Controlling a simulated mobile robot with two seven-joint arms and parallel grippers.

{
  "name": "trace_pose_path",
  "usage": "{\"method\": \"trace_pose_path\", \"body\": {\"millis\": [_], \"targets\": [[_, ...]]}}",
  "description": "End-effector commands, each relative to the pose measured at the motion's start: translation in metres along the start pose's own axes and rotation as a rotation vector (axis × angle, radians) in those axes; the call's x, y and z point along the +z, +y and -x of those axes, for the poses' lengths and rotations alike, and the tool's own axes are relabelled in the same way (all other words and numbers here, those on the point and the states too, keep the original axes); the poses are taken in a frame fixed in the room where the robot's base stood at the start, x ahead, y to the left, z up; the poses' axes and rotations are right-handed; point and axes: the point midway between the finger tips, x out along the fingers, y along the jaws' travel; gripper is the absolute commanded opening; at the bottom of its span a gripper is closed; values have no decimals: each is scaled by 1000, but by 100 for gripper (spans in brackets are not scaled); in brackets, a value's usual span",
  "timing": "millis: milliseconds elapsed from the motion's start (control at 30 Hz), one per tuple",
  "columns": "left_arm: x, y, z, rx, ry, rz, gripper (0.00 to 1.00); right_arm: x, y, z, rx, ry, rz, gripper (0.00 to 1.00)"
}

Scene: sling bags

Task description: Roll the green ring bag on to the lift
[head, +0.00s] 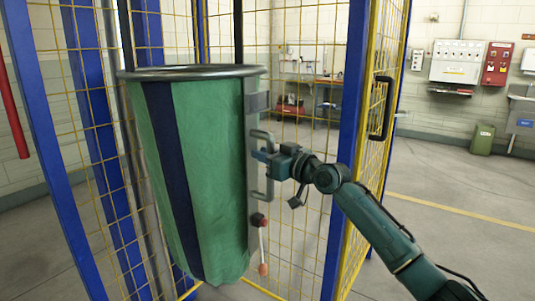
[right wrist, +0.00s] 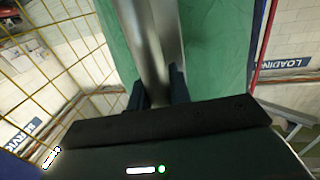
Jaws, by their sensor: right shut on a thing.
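The green ring bag (head: 207,170) hangs upright from a grey metal ring (head: 190,73), with a dark blue stripe (head: 170,160) down its front. A grey bar with handles runs down its right side. My right gripper (head: 264,158) is shut on a handle there; in the right wrist view its fingers (right wrist: 158,92) close on a grey metal bar in front of green cloth. The lift appears as a cage of blue posts (head: 352,130) and yellow mesh (head: 300,215) around the bag. I cannot tell how deep inside it the bag is. My left gripper is out of view.
A mesh door with a black handle (head: 381,108) stands just right of the right blue post, close to my right arm. A green bin (head: 482,139) and wall boxes (head: 457,62) are far right. The floor (head: 440,190) on the right is clear.

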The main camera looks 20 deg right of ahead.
Motion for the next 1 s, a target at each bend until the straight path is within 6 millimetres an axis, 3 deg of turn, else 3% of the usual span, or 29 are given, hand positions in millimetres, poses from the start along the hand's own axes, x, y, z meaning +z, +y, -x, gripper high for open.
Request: {"method": "trace_pose_path", "body": {"millis": [33, 467, 500, 700, 1000], "targets": [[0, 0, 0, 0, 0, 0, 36, -3, 9, 2, 19, 4, 4, 0], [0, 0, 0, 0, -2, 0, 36, -5, 14, 3, 27, 7, 9, 0], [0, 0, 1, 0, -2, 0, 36, -5, 14, 3, 27, 8, 9, 21], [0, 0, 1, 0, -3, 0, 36, -5, 13, 3, 26, 8, 7, 38], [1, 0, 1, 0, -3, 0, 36, -4, 11, 3, 21, 6, 5, 41]]}}
